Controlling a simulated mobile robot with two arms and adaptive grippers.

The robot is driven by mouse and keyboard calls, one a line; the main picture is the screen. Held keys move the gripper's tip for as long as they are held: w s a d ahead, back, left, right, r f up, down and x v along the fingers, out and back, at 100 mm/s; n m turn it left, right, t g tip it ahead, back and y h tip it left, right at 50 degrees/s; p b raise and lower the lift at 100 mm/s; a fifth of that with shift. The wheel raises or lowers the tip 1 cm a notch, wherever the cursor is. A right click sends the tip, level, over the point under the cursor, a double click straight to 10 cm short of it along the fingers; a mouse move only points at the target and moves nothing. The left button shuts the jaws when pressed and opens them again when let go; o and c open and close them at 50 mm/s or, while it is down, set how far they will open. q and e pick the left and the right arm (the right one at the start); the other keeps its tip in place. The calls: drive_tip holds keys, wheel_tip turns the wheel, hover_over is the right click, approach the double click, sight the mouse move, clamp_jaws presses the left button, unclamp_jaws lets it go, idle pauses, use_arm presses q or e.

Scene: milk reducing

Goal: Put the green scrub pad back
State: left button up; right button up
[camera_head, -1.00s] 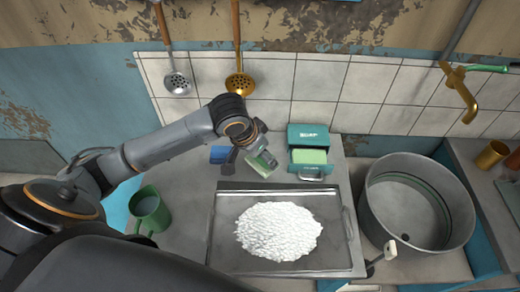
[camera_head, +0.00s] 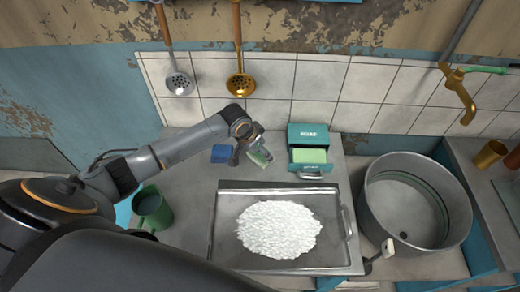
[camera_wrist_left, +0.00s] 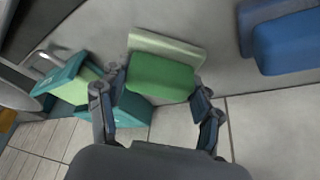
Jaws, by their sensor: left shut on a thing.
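The green scrub pad (camera_head: 261,157) is in my left gripper (camera_head: 257,154), held left of the open soap box. In the left wrist view the pad (camera_wrist_left: 160,77) sits between the two fingers of my left gripper (camera_wrist_left: 158,98), with a paler green layer along its far side. My left gripper is shut on it. Whether the pad touches the counter is hard to tell. A blue pad (camera_head: 222,154) lies on the counter to the left; it also shows in the left wrist view (camera_wrist_left: 288,43). My right gripper is not in view.
A teal soap box (camera_head: 308,135) has its drawer pulled out with a pale green block (camera_head: 309,156) in it. A metal tray (camera_head: 227,245) with white powder lies in front. A green mug (camera_head: 152,208) stands left, a large metal pot (camera_head: 417,226) right.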

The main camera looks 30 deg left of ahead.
use_arm(q)
drive_tip(key=shift+f, duration=0.1)
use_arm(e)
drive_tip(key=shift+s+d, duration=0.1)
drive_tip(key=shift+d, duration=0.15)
use_arm(q)
drive_tip(key=o, duration=1.2)
drive_tip(key=v, duration=1.2)
drive_tip(key=shift+b, duration=0.35)
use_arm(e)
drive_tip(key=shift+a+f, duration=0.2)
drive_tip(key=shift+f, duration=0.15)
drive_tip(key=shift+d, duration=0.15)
